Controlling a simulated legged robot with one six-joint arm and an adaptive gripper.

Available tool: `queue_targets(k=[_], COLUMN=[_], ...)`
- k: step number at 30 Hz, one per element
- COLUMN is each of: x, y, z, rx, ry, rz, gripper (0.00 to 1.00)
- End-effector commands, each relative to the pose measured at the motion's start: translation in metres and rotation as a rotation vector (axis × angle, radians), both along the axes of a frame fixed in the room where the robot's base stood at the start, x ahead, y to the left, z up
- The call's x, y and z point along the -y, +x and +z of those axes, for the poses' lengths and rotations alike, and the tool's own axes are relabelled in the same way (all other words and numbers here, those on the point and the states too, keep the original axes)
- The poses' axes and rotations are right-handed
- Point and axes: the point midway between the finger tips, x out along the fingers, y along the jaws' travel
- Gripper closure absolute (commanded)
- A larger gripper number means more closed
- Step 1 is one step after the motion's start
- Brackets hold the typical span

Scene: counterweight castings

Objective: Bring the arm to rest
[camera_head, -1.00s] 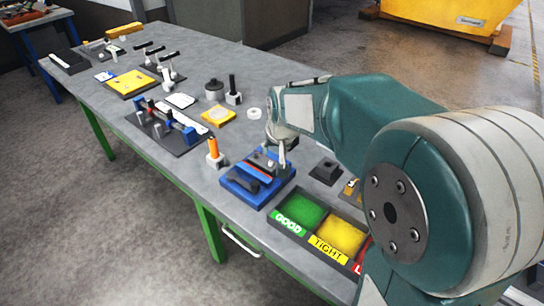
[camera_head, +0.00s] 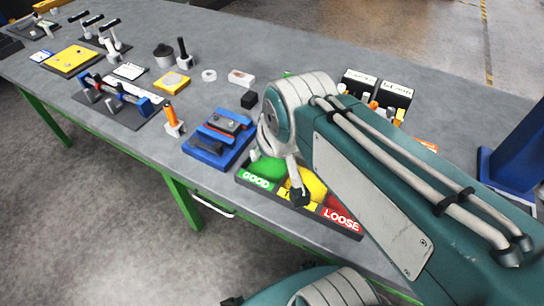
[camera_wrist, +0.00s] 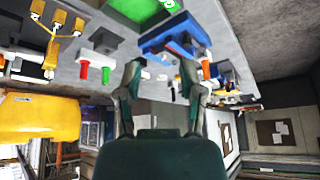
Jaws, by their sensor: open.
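My gripper (camera_head: 278,176) hangs from my teal arm in the head view, in front of the three-part sorting tray, and covers part of its middle. In the wrist view my gripper (camera_wrist: 162,88) shows its two fingers spread, with nothing held between them. The blue fixture (camera_head: 218,140) stands on the table left of the gripper, with a dark part on top. It also shows beyond the fingers in the wrist view (camera_wrist: 172,38). My forearm stretches to the lower right and hides part of the table.
The sorting tray has green, yellow and red bins; its red LOOSE label (camera_head: 342,219) is by the table's front edge. An orange-topped post (camera_head: 172,121) stands left of the blue fixture. Black labelled boxes (camera_head: 394,95) stand behind my arm. A blue upright (camera_head: 518,150) is at right.

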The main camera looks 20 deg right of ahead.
Motion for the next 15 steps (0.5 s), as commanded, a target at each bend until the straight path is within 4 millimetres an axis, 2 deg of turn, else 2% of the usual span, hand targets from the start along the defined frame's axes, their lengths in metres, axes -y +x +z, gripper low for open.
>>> queue_targets(k=[1,3,6,15], x=[0.0,0.0,0.0,0.0], y=[-0.013,-0.025,-0.035,-0.036], z=[-0.002,-0.007,-0.01,-0.011], rx=[0.008,0.009,0.011,0.01], ry=[-0.005,-0.01,-0.014,-0.016], rz=[0.007,0.014,0.021,0.021], gripper=[0.5,0.5,0.5,0.5])
